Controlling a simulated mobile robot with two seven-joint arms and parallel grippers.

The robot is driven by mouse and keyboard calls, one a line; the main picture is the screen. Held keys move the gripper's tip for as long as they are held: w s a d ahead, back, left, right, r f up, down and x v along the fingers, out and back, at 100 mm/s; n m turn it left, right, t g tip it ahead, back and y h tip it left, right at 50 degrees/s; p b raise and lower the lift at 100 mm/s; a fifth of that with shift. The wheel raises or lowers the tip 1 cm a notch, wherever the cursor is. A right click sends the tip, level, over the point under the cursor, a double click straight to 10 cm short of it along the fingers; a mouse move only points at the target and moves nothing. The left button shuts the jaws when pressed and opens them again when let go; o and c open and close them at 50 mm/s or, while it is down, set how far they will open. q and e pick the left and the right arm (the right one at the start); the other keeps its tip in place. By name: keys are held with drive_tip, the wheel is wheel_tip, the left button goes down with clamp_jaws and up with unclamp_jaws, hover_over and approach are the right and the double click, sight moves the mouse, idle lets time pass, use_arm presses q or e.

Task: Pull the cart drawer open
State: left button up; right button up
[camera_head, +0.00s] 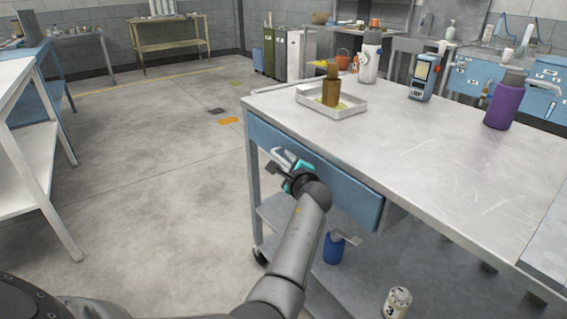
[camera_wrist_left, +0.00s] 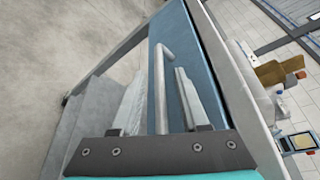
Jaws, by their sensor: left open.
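The cart (camera_head: 455,130) has a metal top and a blue drawer (camera_head: 345,187) under its near left edge. The drawer front also shows in the left wrist view (camera_wrist_left: 196,60). Its light bar handle (camera_head: 283,156) is partly covered by my left gripper (camera_head: 284,168) in the head view. In the left wrist view the handle (camera_wrist_left: 161,100) lies between the two separated fingers of my open left gripper (camera_wrist_left: 158,78), with gaps on both sides. Whether the drawer stands slightly out, I cannot tell. My right gripper is not in view.
A blue bottle (camera_head: 333,249) and a can (camera_head: 397,300) are lower down. Floor left of the cart is clear.

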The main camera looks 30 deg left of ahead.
use_arm(q)
clamp_jaws()
idle(0.3)
idle(1.1)
